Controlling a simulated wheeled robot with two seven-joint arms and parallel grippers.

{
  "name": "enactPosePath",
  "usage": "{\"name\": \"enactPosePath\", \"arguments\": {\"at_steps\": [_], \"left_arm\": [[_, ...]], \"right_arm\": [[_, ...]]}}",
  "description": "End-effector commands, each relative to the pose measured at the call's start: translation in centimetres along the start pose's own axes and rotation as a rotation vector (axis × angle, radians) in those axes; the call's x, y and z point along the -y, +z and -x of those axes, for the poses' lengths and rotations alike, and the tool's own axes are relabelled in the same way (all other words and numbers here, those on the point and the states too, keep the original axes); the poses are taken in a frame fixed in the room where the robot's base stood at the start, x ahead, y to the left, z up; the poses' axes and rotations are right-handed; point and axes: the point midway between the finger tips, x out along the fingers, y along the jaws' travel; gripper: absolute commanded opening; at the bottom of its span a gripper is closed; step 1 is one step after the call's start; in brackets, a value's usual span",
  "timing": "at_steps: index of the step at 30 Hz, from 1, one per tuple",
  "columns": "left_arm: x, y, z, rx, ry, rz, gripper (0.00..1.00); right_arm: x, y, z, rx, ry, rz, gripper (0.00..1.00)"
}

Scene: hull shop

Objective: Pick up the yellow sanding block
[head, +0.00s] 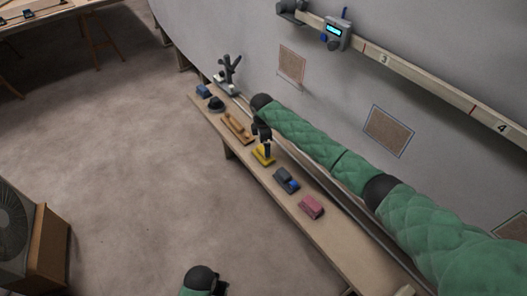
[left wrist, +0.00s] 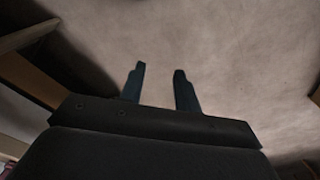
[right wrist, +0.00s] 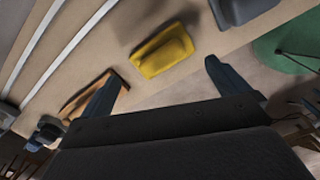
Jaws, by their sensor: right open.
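The yellow sanding block (head: 262,158) lies on the narrow wooden bench, partly hidden by my right gripper (head: 266,148) in the head view. In the right wrist view the yellow block (right wrist: 163,51) shows ahead of the fingertips, roughly between their lines and turned at an angle. My right gripper (right wrist: 160,77) is open and empty, and appears to be above the block, not around it. My left gripper (left wrist: 158,70) has its fingers apart with only bare floor between them. In the head view my left arm shows at the bottom edge, with its gripper barely visible.
On the bench (head: 327,238), a wooden float (head: 237,128) lies beyond the yellow block, and a blue-grey block (head: 286,181) and a pink block (head: 311,207) lie nearer. A dark clamp-like stand (head: 228,76) is at the far end. The grey hull wall rises behind.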

Motion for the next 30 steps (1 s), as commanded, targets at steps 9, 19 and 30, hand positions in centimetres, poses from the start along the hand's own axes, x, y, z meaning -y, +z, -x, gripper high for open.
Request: {"name": "enactPosePath", "arguments": {"at_steps": [9,19,30], "left_arm": [[0.0,-0.7,0.0,-0.036,-0.001,0.001,0.33],[0.2,-0.3,-1.7,-0.033,-0.004,0.001,0.33],[0.8,1.0,-5.9,-0.027,-0.010,0.001,0.33]], "right_arm": [[0.3,-0.6,-0.1,-0.033,-0.010,0.333,1.00],[0.3,-0.6,-1.9,-0.032,-0.010,0.383,1.00],[0.1,-0.4,-4.4,-0.033,-0.010,0.382,1.00]]}}
